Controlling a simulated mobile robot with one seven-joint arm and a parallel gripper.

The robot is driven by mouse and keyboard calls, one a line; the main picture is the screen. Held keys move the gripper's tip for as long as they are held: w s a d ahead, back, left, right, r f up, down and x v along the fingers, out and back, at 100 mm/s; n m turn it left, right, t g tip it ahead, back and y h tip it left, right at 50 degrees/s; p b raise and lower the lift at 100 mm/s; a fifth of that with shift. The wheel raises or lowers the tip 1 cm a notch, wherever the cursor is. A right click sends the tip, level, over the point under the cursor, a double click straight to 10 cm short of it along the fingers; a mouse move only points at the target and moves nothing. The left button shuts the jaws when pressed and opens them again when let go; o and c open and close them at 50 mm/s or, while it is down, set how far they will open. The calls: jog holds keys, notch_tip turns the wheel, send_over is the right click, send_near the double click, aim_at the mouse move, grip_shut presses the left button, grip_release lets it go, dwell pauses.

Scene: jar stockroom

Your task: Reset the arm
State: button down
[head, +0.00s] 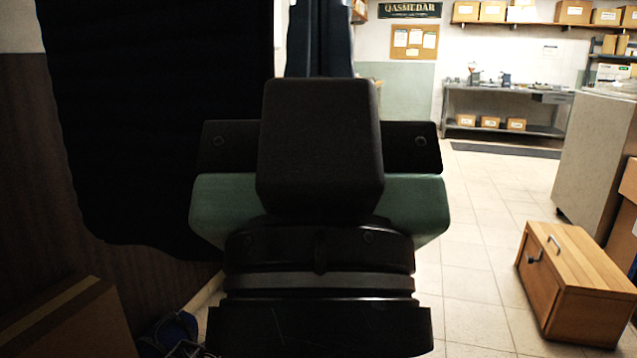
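My gripper (320,38) fills the middle of the head view, close to the camera and pointing up out of the picture. Its hand has a green and black body, with a black block in front of it. Two dark fingers show side by side above the block. Their tips are cut off by the top edge, and the block hides their bases, so I cannot tell whether they are open or shut. I see nothing held in the visible part.
A wooden chest (575,285) stands on the tiled floor at right, near a grey counter (597,150). A metal workbench (505,95) and a box shelf (537,25) are at the back. A cardboard box (70,325) is at lower left. The floor (480,230) right of centre is clear.

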notch_tip(320, 180, up, 38)
jog(key=p, duration=3.7)
